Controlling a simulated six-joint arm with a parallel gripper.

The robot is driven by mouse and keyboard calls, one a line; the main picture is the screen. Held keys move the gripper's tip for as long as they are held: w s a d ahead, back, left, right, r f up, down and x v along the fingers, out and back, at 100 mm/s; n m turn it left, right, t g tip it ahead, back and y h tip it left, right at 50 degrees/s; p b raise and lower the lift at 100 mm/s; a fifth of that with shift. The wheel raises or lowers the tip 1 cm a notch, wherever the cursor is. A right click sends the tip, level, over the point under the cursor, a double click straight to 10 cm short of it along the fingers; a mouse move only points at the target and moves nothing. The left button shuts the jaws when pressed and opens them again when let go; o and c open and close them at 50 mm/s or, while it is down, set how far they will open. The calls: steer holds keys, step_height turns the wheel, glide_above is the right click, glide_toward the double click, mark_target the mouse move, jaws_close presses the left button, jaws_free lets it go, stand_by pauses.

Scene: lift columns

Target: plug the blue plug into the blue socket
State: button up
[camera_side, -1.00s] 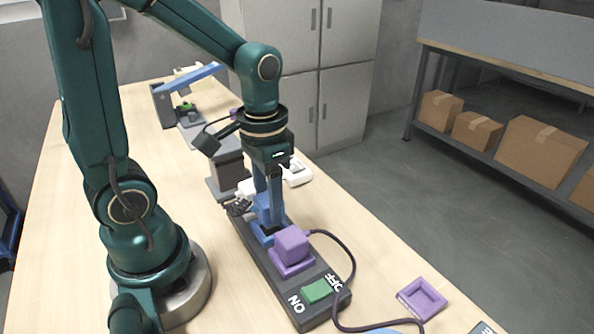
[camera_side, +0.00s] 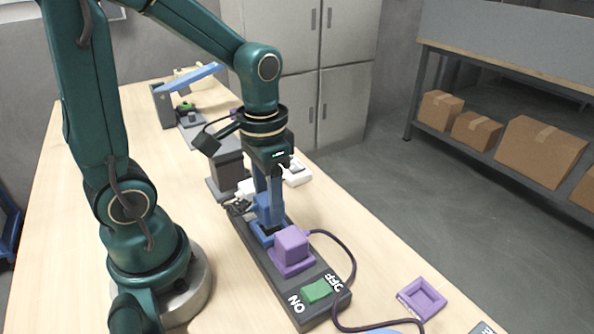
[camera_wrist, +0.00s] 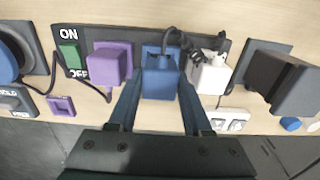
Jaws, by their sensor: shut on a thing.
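The blue plug (camera_side: 262,207) stands upright between the fingers of my gripper (camera_side: 269,218). In the wrist view the blue plug (camera_wrist: 160,80) sits between both blue fingers of my gripper (camera_wrist: 160,96), which are shut on its sides. The blue socket (camera_side: 262,236) is on the dark power strip (camera_side: 262,262), directly under the plug, between the purple and white plugs. A bit of the blue socket (camera_wrist: 149,50) shows behind the plug in the wrist view. The fingers and plug hide the contact, so I cannot tell whether the plug is fully seated.
A purple plug (camera_side: 291,243) stands in the strip beside the blue one, then a green switch (camera_side: 317,291). A white plug (camera_wrist: 209,75) is on the other side. A loose purple socket piece (camera_side: 422,298) lies on the table, and a purple cord (camera_side: 349,262) curves beside the strip.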

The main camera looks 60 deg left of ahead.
steer(key=shift+f, duration=1)
stand_by(0.6)
steer(key=o, duration=1.5)
steer(key=shift+o, duration=0.2)
steer(key=shift+r, duration=0.1)
steer(key=shift+r, duration=3.4)
